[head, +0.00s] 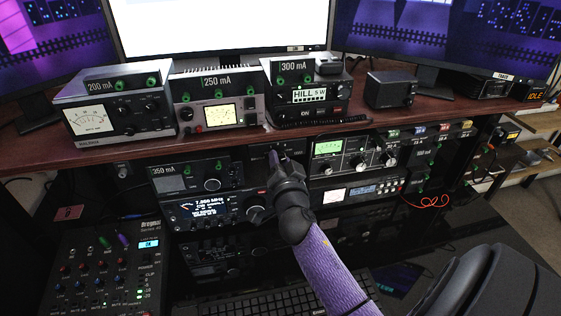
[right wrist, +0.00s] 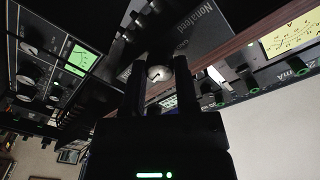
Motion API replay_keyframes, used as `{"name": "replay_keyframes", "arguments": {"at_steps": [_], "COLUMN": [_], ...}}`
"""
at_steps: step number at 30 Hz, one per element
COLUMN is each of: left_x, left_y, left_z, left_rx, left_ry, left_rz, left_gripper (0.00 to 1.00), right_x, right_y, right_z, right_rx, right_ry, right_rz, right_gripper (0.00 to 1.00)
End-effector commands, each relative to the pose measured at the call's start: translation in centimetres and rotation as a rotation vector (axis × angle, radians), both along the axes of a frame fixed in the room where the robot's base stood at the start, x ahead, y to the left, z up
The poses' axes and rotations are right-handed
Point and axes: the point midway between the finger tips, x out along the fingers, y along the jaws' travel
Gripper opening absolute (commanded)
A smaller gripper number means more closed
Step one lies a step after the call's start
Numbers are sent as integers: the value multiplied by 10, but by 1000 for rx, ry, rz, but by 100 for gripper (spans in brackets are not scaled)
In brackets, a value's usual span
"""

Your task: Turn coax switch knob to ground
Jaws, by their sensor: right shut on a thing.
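The coax switch knob (right wrist: 158,74) is a small round silvery knob with a pointer line, on a dark panel, in the right wrist view. My right gripper (right wrist: 158,88) has one dark finger on each side of it and is shut on it. In the head view my right gripper (head: 278,160) reaches up to the dark unit below the desk shelf, between the 350 mA unit and the green-display tuner. There the gripper hides the knob. My left gripper is not in view.
The 350 mA unit (head: 185,176) is close on the left and the green-display tuner (head: 345,155) close on the right. The wooden shelf (head: 240,138) overhangs above the gripper. A radio (head: 205,210) and a keyboard (head: 255,306) are below. A red cable (head: 428,200) lies at right.

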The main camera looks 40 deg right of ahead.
Motion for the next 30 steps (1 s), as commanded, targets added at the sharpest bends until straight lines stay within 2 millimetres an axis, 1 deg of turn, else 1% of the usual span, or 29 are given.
{"name": "replay_keyframes", "arguments": {"at_steps": [8,30], "left_x": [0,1], "left_y": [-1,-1], "left_z": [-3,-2], "left_rx": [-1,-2], "left_ry": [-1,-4], "left_rz": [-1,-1], "left_gripper": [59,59], "right_x": [0,0], "right_y": [0,-1], "right_z": [-1,-1], "right_rx": [-168,-785], "right_ry": [93,434], "right_rz": [-2,-1], "right_gripper": [0,0]}}
